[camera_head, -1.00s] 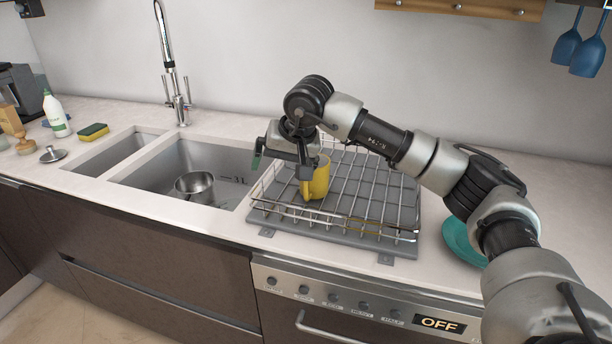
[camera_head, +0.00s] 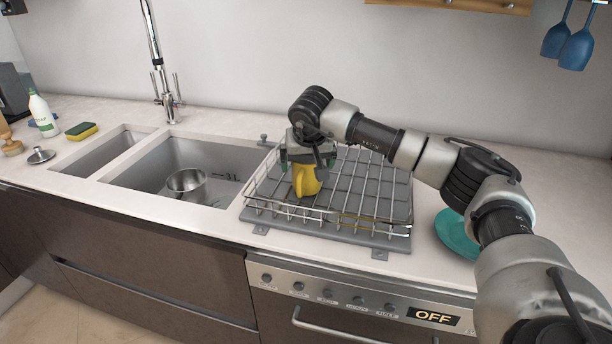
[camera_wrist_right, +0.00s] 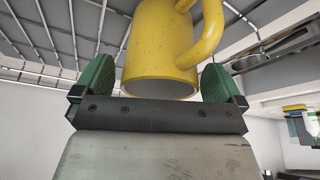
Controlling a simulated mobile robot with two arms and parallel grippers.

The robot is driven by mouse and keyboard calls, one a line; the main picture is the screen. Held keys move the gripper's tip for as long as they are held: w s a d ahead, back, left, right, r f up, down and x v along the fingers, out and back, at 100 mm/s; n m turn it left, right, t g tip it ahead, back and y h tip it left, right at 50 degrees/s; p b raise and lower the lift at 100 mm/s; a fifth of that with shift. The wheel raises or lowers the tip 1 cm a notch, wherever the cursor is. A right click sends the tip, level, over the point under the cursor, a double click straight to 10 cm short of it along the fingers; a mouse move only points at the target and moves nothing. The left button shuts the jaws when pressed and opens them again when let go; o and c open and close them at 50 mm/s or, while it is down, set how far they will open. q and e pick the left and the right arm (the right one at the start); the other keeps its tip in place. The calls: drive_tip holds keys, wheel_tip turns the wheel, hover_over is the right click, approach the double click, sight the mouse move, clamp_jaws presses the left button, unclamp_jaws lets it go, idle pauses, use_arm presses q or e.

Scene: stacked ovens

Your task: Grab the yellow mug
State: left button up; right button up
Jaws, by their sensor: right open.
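The yellow mug (camera_head: 306,183) is in the wire dish rack, directly below my right gripper (camera_head: 302,165), which hides its upper part. In the right wrist view the yellow mug (camera_wrist_right: 162,45) shows its round rim and its handle at the right. My right gripper (camera_wrist_right: 160,85) is open there, with one green finger pad on each side of the mug's rim. I cannot tell whether either pad touches the mug. My left gripper is not in view.
The wire dish rack (camera_head: 372,222) with raised wire sides stands on the counter. The sink (camera_head: 150,190) to its left holds a metal pot (camera_head: 187,184). A teal plate (camera_head: 457,235) lies to the right, partly behind my arm.

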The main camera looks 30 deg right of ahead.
drive_tip(key=shift+w+d+f, duration=0.1)
drive_tip(key=shift+w+f, duration=0.15)
drive_tip(key=shift+f, duration=0.35)
drive_tip(key=shift+r, duration=0.1)
drive_tip(key=c, duration=1.1)
drive_tip(key=shift+c, duration=0.2)
